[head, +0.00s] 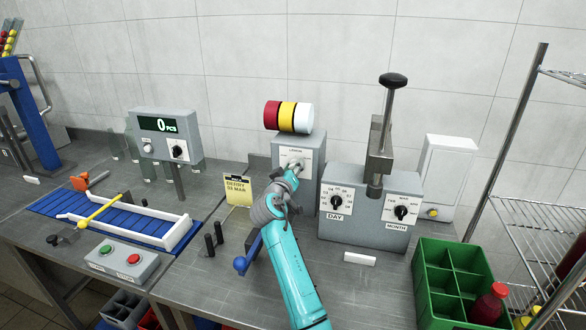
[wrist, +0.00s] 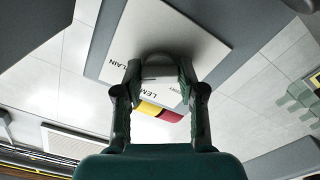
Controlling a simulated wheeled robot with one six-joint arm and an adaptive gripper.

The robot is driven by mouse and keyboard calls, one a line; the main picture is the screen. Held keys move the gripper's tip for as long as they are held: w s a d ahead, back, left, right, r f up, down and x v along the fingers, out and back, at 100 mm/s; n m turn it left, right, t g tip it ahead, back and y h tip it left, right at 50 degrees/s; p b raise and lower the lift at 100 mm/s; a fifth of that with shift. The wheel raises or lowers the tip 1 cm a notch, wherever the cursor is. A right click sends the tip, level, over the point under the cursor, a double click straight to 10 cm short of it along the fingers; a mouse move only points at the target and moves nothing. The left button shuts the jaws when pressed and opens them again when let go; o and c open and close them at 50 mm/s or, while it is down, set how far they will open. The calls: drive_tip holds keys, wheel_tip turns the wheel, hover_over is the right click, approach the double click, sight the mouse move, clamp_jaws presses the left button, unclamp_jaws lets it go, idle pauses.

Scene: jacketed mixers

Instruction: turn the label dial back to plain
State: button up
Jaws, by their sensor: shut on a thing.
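The label dial's white plate (head: 308,166) is on the front of a grey box (head: 284,150) topped by red, yellow and white rolls (head: 288,117). In the wrist view the plate (wrist: 205,35) shows the words PLAIN at left and LEMON near the middle, with a third word partly hidden. My gripper (head: 292,169) is at the dial. In the wrist view my gripper (wrist: 161,75) has its two fingers shut on either side of the grey dial knob (wrist: 158,58). I cannot tell which word the knob points to.
Right of the label box stands a grey machine (head: 357,222) with day and month dials and a tall black-knobbed lever (head: 392,80). A yellow note (head: 237,190) stands left. A blue-handled lever (head: 241,264) is close beside my arm. A green crate (head: 425,290) is at front right.

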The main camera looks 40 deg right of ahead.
drive_tip(key=shift+f+m, duration=0.15)
drive_tip(key=shift+m, duration=0.25)
drive_tip(key=o, duration=1.1)
drive_tip(key=shift+o, duration=0.2)
drive_tip(key=v, duration=1.2)
